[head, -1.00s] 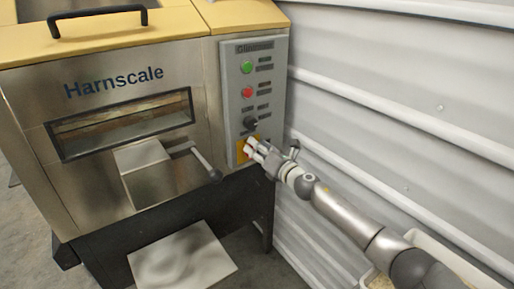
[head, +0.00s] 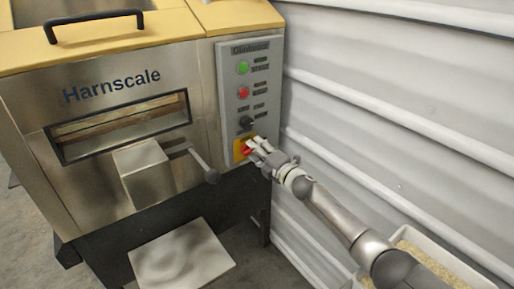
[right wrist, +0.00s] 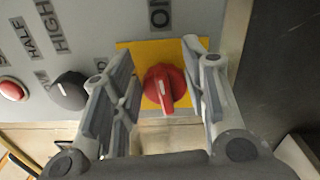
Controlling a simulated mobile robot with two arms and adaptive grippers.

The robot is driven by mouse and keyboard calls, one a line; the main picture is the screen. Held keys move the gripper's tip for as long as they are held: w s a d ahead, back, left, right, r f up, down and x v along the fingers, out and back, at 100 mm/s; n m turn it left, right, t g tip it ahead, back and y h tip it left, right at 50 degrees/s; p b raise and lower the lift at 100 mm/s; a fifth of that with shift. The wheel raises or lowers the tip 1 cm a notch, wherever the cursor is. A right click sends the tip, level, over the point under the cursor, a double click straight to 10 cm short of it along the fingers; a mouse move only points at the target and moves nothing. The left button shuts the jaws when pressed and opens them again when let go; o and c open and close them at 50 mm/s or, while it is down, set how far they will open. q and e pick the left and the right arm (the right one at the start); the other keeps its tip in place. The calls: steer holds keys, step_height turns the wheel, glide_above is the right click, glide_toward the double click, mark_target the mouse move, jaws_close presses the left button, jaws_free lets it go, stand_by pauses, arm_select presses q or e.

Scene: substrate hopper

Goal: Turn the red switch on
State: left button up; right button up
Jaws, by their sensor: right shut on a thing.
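The red switch (right wrist: 164,88) is a round knob with a pale pointer mark on a yellow plate (right wrist: 130,50). In the right wrist view its mark points down the picture, away from the label ending in "ON" above. In the head view the switch (head: 247,150) shows low on the grey control panel (head: 232,105). My right gripper (right wrist: 162,60) has one finger on each side of the switch and is shut on it. In the head view the right gripper (head: 257,146) reaches the panel from the lower right and partly covers the plate. My left gripper is out of view.
Above the switch are a black knob (head: 246,122), a red button (head: 243,92) and a green button (head: 243,68). A handle lever (head: 205,170) sticks out to the left. A corrugated wall (head: 400,110) stands close on the right. A bin of granules (head: 415,235) is at lower right.

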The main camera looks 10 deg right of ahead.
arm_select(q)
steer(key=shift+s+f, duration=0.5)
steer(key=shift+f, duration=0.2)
arm_select(e)
steer(key=shift+f+m, duration=0.2)
steer(key=shift+m, duration=0.6)
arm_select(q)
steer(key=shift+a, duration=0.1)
arm_select(e)
steer(key=o, duration=1)
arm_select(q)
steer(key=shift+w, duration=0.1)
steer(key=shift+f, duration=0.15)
